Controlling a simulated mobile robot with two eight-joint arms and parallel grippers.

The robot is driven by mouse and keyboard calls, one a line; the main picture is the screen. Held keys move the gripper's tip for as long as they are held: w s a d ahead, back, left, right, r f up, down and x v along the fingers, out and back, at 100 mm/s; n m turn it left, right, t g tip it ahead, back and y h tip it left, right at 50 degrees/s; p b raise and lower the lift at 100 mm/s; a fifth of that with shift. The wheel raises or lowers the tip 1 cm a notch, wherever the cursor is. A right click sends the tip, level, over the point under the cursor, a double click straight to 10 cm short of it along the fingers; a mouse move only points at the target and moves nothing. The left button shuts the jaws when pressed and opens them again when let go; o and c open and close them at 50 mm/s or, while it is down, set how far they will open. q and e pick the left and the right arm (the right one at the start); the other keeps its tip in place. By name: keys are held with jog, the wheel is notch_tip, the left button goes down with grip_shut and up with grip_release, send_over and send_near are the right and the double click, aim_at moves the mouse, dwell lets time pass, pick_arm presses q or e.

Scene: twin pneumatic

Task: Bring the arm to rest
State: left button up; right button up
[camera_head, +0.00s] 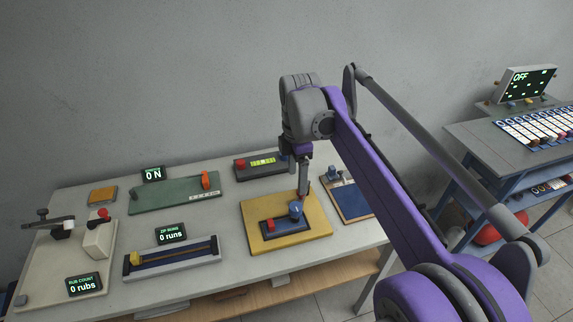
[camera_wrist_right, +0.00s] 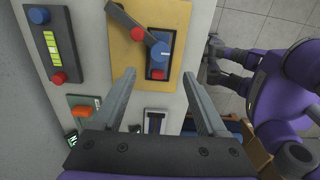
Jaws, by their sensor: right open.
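My right arm (camera_head: 390,150) is purple and grey and reaches from the lower right over the bench. My right gripper (camera_head: 304,178) points down above the far part of the yellow board (camera_head: 258,243). In the right wrist view the gripper (camera_wrist_right: 158,85) has its two fingers wide apart with nothing between them. The yellow board also shows in the wrist view (camera_wrist_right: 131,85), with a blue knob and lever (camera_wrist_right: 157,52) on it. My left gripper is in neither view.
The white bench (camera_head: 205,284) holds several devices: a green panel (camera_head: 170,195) with an orange switch, a slider unit (camera_head: 175,258), a meter box (camera_head: 258,163) and a blue board (camera_head: 352,202). A blue-framed table (camera_head: 485,140) with a screen reading OFF (camera_head: 525,84) stands at right.

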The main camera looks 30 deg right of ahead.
jog(key=s+a+f+m+t, duration=0.5)
jog(key=s+a+f+m, duration=0.7)
jog(key=s+f+m, duration=0.3)
jog(key=shift+s+f+t, duration=0.2)
jog(key=shift+s+t, duration=0.1)
jog(key=shift+s, duration=0.7)
dwell(0.8)
